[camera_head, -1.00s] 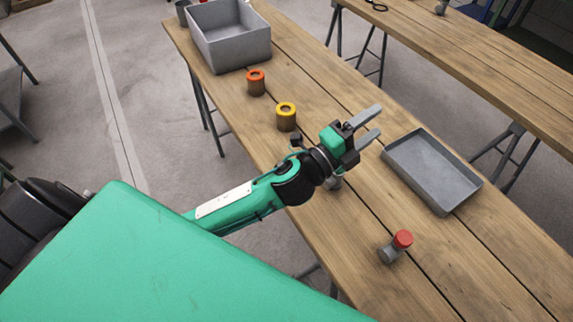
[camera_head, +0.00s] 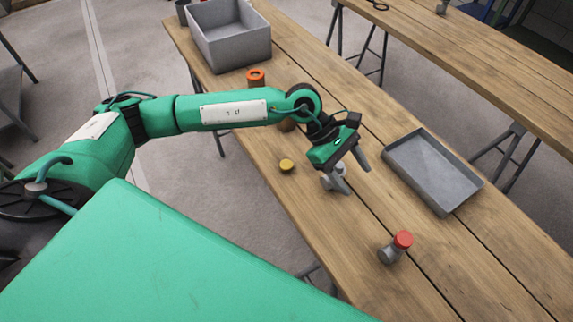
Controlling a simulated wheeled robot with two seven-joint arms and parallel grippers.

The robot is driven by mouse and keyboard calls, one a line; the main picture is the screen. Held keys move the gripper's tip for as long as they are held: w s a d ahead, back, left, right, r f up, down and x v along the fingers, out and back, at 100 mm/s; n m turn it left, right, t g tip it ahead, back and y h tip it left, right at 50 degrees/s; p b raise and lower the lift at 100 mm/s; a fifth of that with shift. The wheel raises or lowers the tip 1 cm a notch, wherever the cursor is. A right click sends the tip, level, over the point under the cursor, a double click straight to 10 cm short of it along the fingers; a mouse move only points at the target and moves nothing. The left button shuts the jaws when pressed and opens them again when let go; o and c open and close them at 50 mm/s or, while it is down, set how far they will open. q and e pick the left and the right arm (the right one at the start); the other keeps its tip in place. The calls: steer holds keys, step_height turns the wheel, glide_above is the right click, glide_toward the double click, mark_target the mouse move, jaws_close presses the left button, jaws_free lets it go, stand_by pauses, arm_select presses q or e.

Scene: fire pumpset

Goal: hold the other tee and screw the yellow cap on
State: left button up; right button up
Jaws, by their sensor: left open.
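A yellow cap (camera_head: 287,166) lies on the wooden table, left of my left gripper. A grey tee (camera_head: 327,183) sits on the table beside the fingers of my left gripper (camera_head: 356,180), which partly hide it. My left gripper is open, with its fingers pointing down towards the table. I cannot tell whether a finger touches the tee. Another grey tee (camera_head: 387,254) with a red cap (camera_head: 403,239) on it lies nearer the front. My right gripper is out of view.
A shallow grey tray (camera_head: 436,172) lies right of the gripper. A deep grey bin (camera_head: 230,36) stands at the table's far end. An orange-topped cylinder (camera_head: 256,78) stands in front of it. My left arm mostly hides a brown cylinder (camera_head: 287,125).

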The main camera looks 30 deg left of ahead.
arm_select(q)
steer(key=w+a+m+y, duration=0.1)
steer(key=w+a+y, duration=0.2)
steer(key=a, duration=0.6)
steer(key=w+a+m+t+y, duration=0.1)
steer(key=w+a+y, duration=0.2)
steer(key=a+y, duration=0.3)
steer(key=a, duration=0.4)
steer(key=shift+a+f, duration=0.3)
steer(key=p, duration=0.2)
glide_above(286, 164)
steer(key=f, duration=0.8)
steer(key=shift+w+a+f, duration=0.1)
steer(key=shift+w+f, duration=0.15)
steer(key=shift+f, duration=0.1)
steer(key=shift+s+f+p, duration=0.15)
steer(key=shift+f+p, duration=0.2)
step_height(286, 164, down, 4)
steer(key=shift+s+r+p, duration=0.15)
steer(key=shift+r+p, duration=0.05)
steer(key=shift+p, duration=0.55)
steer(key=shift+f, duration=0.45)
